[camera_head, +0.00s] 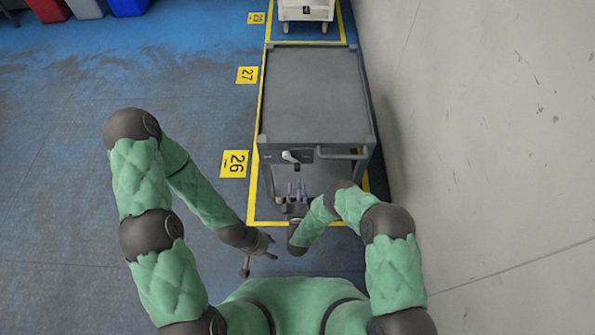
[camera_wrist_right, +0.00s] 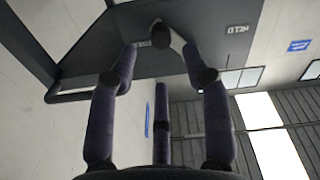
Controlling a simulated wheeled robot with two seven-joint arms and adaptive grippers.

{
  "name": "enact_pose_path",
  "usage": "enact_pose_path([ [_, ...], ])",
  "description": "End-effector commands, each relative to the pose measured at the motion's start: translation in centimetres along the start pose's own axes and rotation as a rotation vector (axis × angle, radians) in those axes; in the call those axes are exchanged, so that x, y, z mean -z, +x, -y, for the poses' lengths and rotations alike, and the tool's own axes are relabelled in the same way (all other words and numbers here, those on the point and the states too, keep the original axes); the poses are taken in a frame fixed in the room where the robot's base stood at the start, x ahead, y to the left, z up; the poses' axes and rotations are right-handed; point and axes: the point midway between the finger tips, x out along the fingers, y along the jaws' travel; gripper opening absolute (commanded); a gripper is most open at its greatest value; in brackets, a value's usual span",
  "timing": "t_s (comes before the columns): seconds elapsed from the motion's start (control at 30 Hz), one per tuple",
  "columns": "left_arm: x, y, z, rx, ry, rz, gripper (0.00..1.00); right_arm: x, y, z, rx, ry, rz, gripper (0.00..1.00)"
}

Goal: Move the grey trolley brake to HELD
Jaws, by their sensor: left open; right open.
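The grey trolley (camera_head: 315,95) stands in a yellow-lined bay by the wall. Its front panel carries a small brake lever with a pale end (camera_head: 290,157). In the right wrist view the brake lever (camera_wrist_right: 168,37) shows just past the fingertips, and a HELD label (camera_wrist_right: 238,30) is on the panel to its right. My right gripper (camera_head: 297,187) is open and empty just below and in front of the lever, fingers pointing at the panel. In the wrist view its fingers (camera_wrist_right: 160,62) are spread either side of the lever; contact cannot be told. My left gripper (camera_head: 268,250) is open and empty, low at the left.
A handle bar (camera_head: 342,153) sticks out of the trolley front, right of the lever. A pale wall (camera_head: 480,120) runs close along the trolley's right. Another white trolley (camera_head: 305,12) stands behind. Blue floor at the left is clear, with bins (camera_head: 88,8) far off.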

Motion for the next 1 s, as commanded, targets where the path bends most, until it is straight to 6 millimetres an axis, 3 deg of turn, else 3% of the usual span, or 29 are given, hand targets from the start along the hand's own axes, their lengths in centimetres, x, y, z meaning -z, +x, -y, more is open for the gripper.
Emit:
enact_pose_path([
  [0.2,0.1,1.5,0.5,0.0,0.0,0.0,0.49,-0.2,4.1,0.1,-0.001,0.0,-0.001,0.49],
  [0.4,0.1,2.2,0.8,0.0,0.0,0.0,0.49,-0.2,6.7,0.1,0.0,0.001,0.0,0.49],
  [0.87,0.1,2.4,0.9,0.0,0.0,0.0,0.49,0.0,7.8,0.0,0.001,0.001,0.002,0.49],
  [1.0,0.1,2.4,0.9,0.0,0.0,0.0,0.49,0.0,7.8,0.0,0.001,0.001,0.002,0.12],
])
